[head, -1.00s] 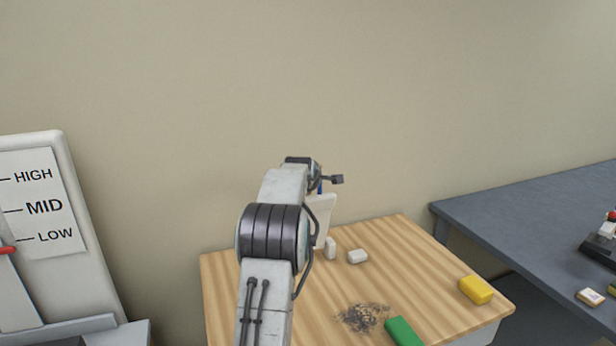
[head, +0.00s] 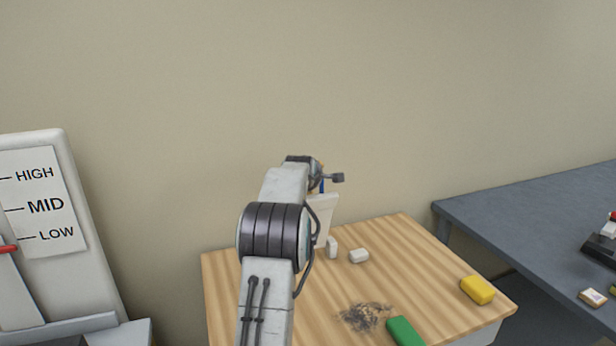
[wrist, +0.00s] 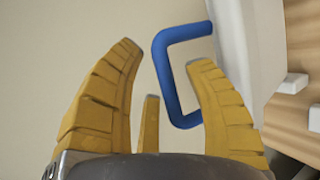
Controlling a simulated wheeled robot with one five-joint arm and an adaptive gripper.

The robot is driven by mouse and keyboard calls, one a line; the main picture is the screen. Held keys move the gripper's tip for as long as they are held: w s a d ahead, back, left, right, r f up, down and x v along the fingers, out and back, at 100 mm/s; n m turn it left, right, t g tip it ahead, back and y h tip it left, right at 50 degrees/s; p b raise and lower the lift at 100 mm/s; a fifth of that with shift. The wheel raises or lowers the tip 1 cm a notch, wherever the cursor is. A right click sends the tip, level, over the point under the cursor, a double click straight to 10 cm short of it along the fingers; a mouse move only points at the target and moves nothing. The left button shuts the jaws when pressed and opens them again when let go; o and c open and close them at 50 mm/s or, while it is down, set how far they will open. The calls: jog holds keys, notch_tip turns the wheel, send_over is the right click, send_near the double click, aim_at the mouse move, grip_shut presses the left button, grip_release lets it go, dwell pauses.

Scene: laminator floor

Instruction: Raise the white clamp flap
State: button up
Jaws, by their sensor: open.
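A white panel (head: 322,218), which looks like the clamp flap, stands up at the back of the wooden table, partly hidden behind my arm. It also shows at the right of the wrist view (wrist: 248,40). A blue U-shaped handle (wrist: 164,75) sticks out beside it in the wrist view, and a bit of it shows in the head view (head: 322,186). My gripper (wrist: 166,55) is open, with yellow fingers. The handle's outer bar lies between the fingers in the picture, and its lower end passes behind the right finger. I cannot tell whether they touch.
The wooden table (head: 430,260) holds white blocks (head: 359,256), a yellow block (head: 477,290), a green block (head: 404,331) and a dark scribbly patch (head: 366,316). A grey table (head: 540,215) stands right. A HIGH/MID/LOW panel (head: 75,180) stands left.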

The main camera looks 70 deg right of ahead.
jog(key=v, duration=1.2)
dwell(0.9)
